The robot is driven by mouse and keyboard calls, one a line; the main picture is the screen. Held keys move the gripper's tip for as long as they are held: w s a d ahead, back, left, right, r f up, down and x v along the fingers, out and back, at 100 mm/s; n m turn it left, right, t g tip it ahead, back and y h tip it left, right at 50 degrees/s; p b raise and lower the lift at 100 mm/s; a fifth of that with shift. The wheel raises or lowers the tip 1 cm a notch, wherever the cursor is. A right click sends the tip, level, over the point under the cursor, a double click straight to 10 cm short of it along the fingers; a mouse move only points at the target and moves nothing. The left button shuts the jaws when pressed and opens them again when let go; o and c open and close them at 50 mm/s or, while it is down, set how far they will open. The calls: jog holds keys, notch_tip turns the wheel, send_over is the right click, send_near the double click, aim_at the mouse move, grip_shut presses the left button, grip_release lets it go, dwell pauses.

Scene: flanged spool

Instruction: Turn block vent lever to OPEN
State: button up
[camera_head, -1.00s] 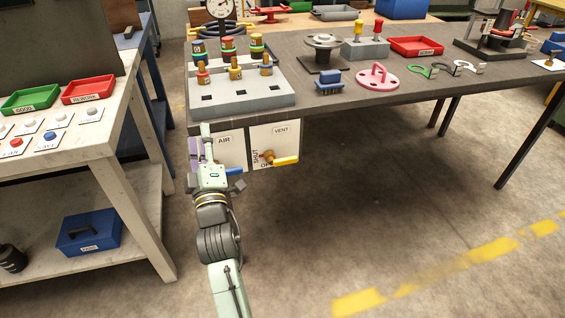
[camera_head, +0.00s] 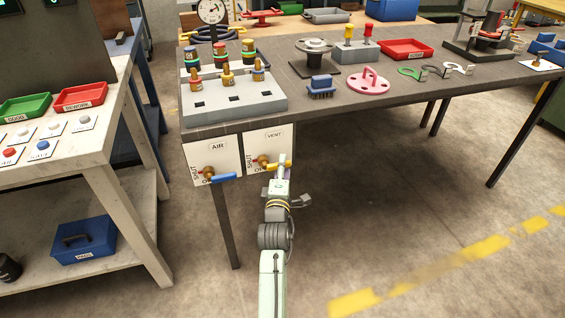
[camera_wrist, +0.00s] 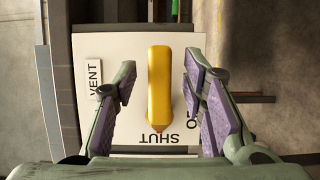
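The vent lever (camera_head: 275,166) is a yellow handle on a brass valve, on a white panel (camera_head: 266,138) marked VENT under the table's front edge. It lies roughly level, its handle reaching right and its small reddish tip towards SHUT on the left. In the wrist view the yellow handle (camera_wrist: 159,85) stands upright in the picture, its tip at the word SHUT; OPEN is partly hidden by the right finger. My gripper (camera_wrist: 159,75) is open, one finger on each side of the handle, with gaps showing. In the head view my gripper (camera_head: 284,165) covers the handle's right end.
The AIR panel (camera_head: 215,150) with its blue lever (camera_head: 222,178) is just left. The table leg (camera_head: 226,228) stands below it. The tabletop (camera_head: 330,105) overhangs above my gripper. The floor to the right is clear.

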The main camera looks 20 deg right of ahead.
jog(key=shift+x, duration=0.85)
jog(key=shift+c, duration=0.3)
grip_shut()
